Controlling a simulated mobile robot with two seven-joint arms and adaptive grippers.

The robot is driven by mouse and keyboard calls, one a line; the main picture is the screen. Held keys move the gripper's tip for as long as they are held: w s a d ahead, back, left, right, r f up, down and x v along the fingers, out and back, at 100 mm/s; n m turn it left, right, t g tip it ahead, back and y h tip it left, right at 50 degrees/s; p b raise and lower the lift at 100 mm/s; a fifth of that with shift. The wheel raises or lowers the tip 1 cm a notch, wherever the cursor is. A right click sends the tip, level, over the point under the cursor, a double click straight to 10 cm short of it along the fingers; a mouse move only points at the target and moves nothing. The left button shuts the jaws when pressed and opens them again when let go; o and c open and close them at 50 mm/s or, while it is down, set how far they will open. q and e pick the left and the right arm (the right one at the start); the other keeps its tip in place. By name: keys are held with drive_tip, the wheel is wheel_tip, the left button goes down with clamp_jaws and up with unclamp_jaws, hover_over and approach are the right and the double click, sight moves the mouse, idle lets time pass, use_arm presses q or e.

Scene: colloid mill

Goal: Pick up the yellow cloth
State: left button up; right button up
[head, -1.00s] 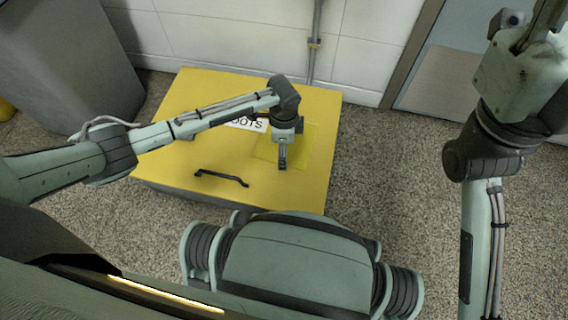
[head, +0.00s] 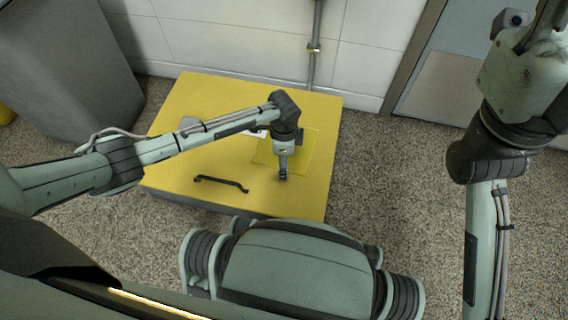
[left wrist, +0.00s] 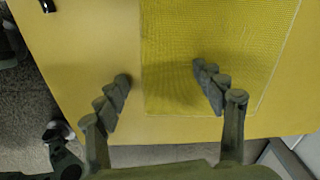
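The yellow cloth (head: 312,152) lies flat on top of a yellow box (head: 180,150), on its right half. It also shows in the left wrist view (left wrist: 222,40) as a woven sheet, with one edge between my fingers. My left gripper (head: 283,176) points down over the near part of the cloth. In the left wrist view the left gripper (left wrist: 162,78) has its fingers spread with nothing between them, one finger over the cloth and one over bare box top. Whether the fingertips touch the surface I cannot tell.
A black handle (head: 221,183) is fixed on the box lid near its front edge. A white label (head: 258,133) is mostly hidden behind my left arm. A grey cabinet (head: 60,60) stands at the left, a tiled wall behind. Speckled floor to the right is clear.

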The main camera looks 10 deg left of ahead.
use_arm(q)
drive_tip(key=shift+s, duration=0.1)
drive_tip(key=shift+c, duration=1.1)
